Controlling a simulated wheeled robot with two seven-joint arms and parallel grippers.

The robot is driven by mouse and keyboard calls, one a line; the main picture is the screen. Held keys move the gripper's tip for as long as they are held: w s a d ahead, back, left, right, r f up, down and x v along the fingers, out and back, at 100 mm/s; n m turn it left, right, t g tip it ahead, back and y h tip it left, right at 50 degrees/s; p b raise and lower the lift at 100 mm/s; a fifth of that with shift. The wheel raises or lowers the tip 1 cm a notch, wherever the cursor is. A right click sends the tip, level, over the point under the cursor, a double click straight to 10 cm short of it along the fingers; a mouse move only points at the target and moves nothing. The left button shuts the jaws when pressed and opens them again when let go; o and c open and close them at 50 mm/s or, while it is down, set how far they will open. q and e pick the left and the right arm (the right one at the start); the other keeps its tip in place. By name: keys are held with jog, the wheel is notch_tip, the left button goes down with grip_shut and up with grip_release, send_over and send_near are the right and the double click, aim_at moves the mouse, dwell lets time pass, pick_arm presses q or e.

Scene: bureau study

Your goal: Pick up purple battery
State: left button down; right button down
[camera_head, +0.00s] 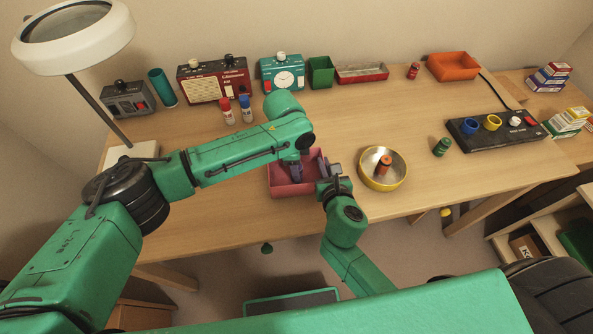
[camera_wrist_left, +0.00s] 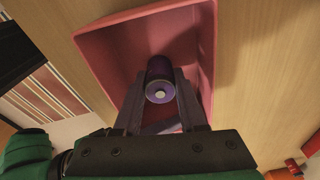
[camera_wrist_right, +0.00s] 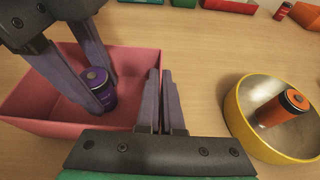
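The purple battery (camera_wrist_left: 160,83) stands inside the pink tray (camera_head: 292,189). It also shows in the right wrist view (camera_wrist_right: 101,89), upright or nearly so. My left gripper (camera_head: 296,170) reaches down into the tray, and its two fingers close against the battery's sides in the left wrist view. I cannot tell whether the battery touches the tray floor. My right gripper (camera_wrist_right: 161,80) is shut and empty, its fingers side by side near the tray's right side. The head view mostly hides the battery behind my left gripper.
A yellow-rimmed bowl (camera_head: 399,180) with an orange battery (camera_head: 384,163) stands right of the tray. A green battery (camera_head: 441,147) and a black holder (camera_head: 495,133) lie farther right. Radios, a clock and small bins line the back. The middle of the desk is clear.

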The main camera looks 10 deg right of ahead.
pick_arm(q)
notch_tip(320, 180, up, 10)
jog(key=shift+r, duration=0.1)
pick_arm(e)
jog(key=c, duration=1)
grip_release()
jog(key=v, duration=1.2)
